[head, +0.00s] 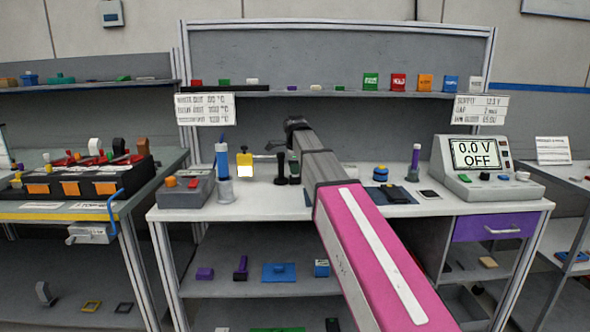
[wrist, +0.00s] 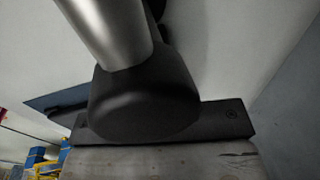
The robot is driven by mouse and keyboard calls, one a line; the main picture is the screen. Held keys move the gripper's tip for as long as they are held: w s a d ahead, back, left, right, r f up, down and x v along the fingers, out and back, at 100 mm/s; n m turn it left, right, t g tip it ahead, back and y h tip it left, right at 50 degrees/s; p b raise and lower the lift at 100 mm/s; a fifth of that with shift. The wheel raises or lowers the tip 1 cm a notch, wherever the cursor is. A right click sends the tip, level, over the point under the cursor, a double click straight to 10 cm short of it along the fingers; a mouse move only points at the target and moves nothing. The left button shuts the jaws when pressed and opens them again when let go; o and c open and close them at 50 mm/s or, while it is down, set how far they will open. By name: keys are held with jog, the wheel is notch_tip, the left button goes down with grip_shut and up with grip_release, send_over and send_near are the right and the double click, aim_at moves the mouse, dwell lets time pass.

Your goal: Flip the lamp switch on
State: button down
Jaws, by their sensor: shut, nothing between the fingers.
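I cannot single out the lamp switch for sure. A small yellow stand with a bright, glowing panel (head: 245,168) is on the workbench in the head view, left of my arm. A grey box with an orange and a red button (head: 186,188) stands left of it. My arm reaches from the lower right over the bench, and my gripper (head: 296,127) is at its dark far end, above and right of the glowing panel. The gripper is shut and empty; its fingertips are not clear. In the wrist view a silver cylinder with a rounded black end (wrist: 143,95) hides much of the scene.
A meter reading "0.0 V OFF" (head: 475,153) stands at the bench's right. Small dark upright items (head: 280,168) are close below the arm's end. A blue-topped tube (head: 222,160) is beside the glowing panel. A shelf (head: 330,94) with small coloured blocks runs behind.

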jog(key=shift+s+f, duration=0.1)
jog(key=shift+s, duration=0.05)
jog(key=shift+s, duration=0.7)
jog(key=shift+r, duration=0.2)
jog(key=shift+r, duration=0.1)
